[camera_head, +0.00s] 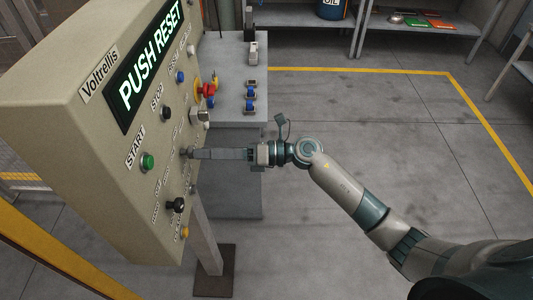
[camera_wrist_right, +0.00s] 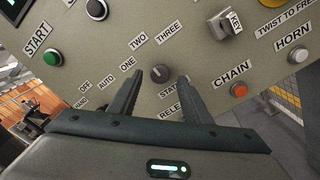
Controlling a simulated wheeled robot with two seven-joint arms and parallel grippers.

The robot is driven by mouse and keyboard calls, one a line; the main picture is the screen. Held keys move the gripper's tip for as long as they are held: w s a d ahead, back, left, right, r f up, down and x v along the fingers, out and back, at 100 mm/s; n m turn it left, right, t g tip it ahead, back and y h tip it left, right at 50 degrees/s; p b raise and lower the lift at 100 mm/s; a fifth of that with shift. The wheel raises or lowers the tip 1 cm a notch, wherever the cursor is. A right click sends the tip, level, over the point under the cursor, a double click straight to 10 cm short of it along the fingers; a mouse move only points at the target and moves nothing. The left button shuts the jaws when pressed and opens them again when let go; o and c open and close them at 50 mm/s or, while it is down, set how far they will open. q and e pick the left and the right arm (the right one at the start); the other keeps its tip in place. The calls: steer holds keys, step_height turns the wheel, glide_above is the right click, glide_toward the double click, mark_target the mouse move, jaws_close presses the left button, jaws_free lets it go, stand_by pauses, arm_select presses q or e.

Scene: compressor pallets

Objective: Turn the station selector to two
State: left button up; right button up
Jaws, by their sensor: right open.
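The station selector (camera_wrist_right: 159,73) is a small dark round knob on the beige control panel (camera_head: 60,120). In the right wrist view the labels ONE, TWO and THREE arc above it, and its own name label is partly covered by a finger. I cannot tell which number it points to. My right gripper (camera_head: 190,153) reaches the panel face from the right. In the wrist view its two dark fingers are open, one on each side of the knob, with gaps visible; how deep they reach is unclear. My left gripper is not in view.
A black selector (camera_head: 178,204) sits lower on the panel. A grey bench (camera_head: 230,60) stands behind; the floor right is clear.

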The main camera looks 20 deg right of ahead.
steer(key=b+v, duration=0.6)
steer(key=v, duration=0.8)
steer(key=shift+d, duration=0.4)
